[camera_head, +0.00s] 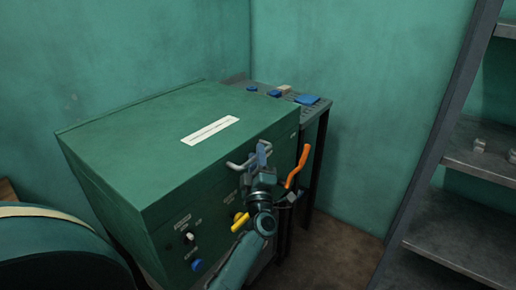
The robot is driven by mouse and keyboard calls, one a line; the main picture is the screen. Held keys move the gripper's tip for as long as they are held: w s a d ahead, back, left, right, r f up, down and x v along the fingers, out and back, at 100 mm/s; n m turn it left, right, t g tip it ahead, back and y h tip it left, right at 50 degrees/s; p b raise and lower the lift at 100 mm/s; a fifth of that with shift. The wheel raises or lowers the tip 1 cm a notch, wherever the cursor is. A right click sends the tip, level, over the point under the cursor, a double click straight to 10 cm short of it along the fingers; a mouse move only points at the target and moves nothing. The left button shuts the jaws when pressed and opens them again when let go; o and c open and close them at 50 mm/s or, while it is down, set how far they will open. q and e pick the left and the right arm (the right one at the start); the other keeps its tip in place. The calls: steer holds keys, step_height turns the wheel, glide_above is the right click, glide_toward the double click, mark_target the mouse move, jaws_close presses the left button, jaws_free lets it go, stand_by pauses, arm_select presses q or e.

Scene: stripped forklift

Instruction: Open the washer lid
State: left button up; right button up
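The washer (205,225) is a large green box at the centre of the head view. Its green lid (150,140) has a white label on top and lies flat and closed. A grey bar handle (238,165) sticks out from the lid's front edge near the right end. My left gripper (262,152) is at this handle, with its fingertips against or around the bar. Its fingers are small and partly overlap the handle, so I cannot tell whether they are shut on it. My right gripper is not in view.
An orange lever (298,167) stands just right of my gripper. A yellow handle (240,222) and knobs are on the front panel. A narrow table (318,112) with blue items stands behind the washer. Grey shelves (470,255) are at the right. A dark rounded object (60,250) fills the lower left.

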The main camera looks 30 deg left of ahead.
arm_select(q)
steer(key=shift+r, duration=0.1)
steer(key=shift+c, duration=0.3)
jaws_close()
